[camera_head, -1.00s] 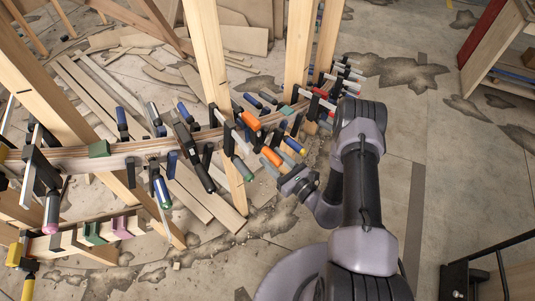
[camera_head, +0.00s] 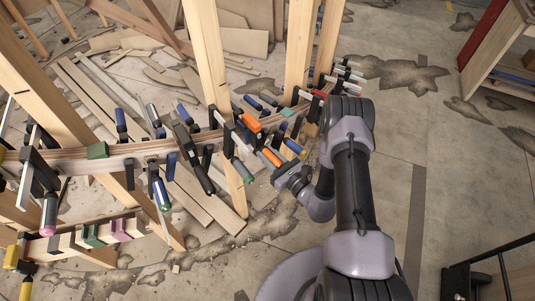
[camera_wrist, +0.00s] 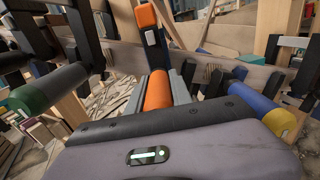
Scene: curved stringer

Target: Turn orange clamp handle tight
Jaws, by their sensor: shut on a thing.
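The orange clamp handle (camera_head: 271,157) points out from the curved laminated stringer (camera_head: 130,152), toward my arm. In the wrist view the orange handle (camera_wrist: 157,92) lies between the two grey fingers of my gripper (camera_wrist: 158,84), which is shut on it. In the head view my gripper (camera_head: 281,169) is at the handle's near end, and its fingers are partly hidden by the wrist. A second orange piece (camera_head: 250,122) shows farther up and left, and an orange block (camera_wrist: 146,17) shows at the top of the wrist view.
A green handle (camera_head: 241,171) is close on the left and a blue handle with a yellow end (camera_head: 294,146) close on the right. Several other clamps line the stringer.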

